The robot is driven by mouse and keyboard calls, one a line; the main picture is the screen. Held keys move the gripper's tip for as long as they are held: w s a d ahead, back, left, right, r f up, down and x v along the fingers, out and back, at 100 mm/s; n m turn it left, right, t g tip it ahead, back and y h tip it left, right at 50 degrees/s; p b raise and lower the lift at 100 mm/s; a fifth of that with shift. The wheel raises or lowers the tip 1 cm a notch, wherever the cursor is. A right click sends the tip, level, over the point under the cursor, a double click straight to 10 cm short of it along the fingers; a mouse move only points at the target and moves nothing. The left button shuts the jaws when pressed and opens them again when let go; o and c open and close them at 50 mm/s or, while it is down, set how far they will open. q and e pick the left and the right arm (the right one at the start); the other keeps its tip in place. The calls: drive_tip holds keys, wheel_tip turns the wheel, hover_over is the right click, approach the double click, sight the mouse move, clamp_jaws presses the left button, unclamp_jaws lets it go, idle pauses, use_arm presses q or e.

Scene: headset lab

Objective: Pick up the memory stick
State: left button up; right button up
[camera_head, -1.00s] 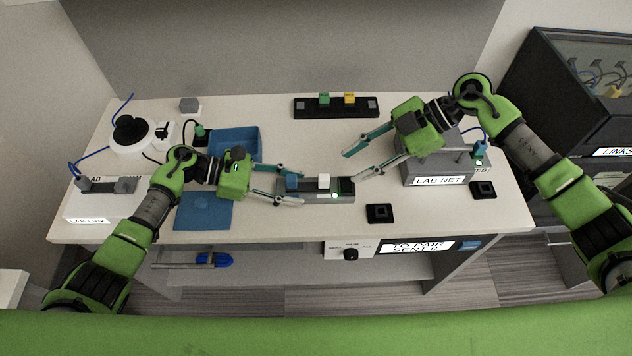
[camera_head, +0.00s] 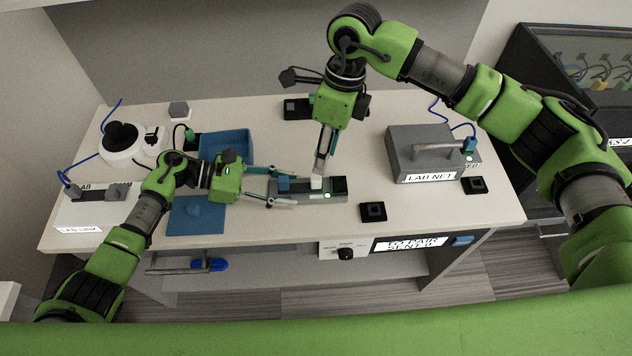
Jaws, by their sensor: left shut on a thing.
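A grey dock (camera_head: 329,198) lies at the front middle of the table. It holds a blue piece (camera_head: 284,183), a small white upright piece (camera_head: 316,183) and a black part (camera_head: 340,184) with a green light beside it. No label shows which piece is the memory stick. My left gripper (camera_head: 277,186) has its fingers along both sides of the dock's left end and is shut on it. My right gripper (camera_head: 318,173) points down with its fingertips at the top of the white piece. Its fingers overlap side-on, so I cannot tell whether they hold it.
A grey LAB NET box (camera_head: 407,160) with a handle stands to the right. A black square pad (camera_head: 373,212) lies right of the dock. A blue tray (camera_head: 243,146) and blue mat (camera_head: 184,223) are left. A black rack (camera_head: 292,107) is partly hidden behind my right arm.

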drive_tip(key=r+n+t+h, duration=0.1)
drive_tip(key=r+n+h, duration=0.1)
drive_tip(key=n, duration=0.3)
hover_over(316, 183)
drive_tip(key=w+d, duration=0.1)
drive_tip(key=d, duration=0.1)
wheel_tip(316, 183, down, 7)
drive_tip(key=shift+d+f, duration=0.1)
drive_tip(key=shift+a+f, duration=0.25)
drive_tip(key=shift+f, duration=1.1)
drive_tip(key=shift+a+f, duration=0.25)
drive_tip(key=shift+f, duration=1.05)
drive_tip(key=shift+w, duration=0.1)
drive_tip(key=c, duration=0.9)
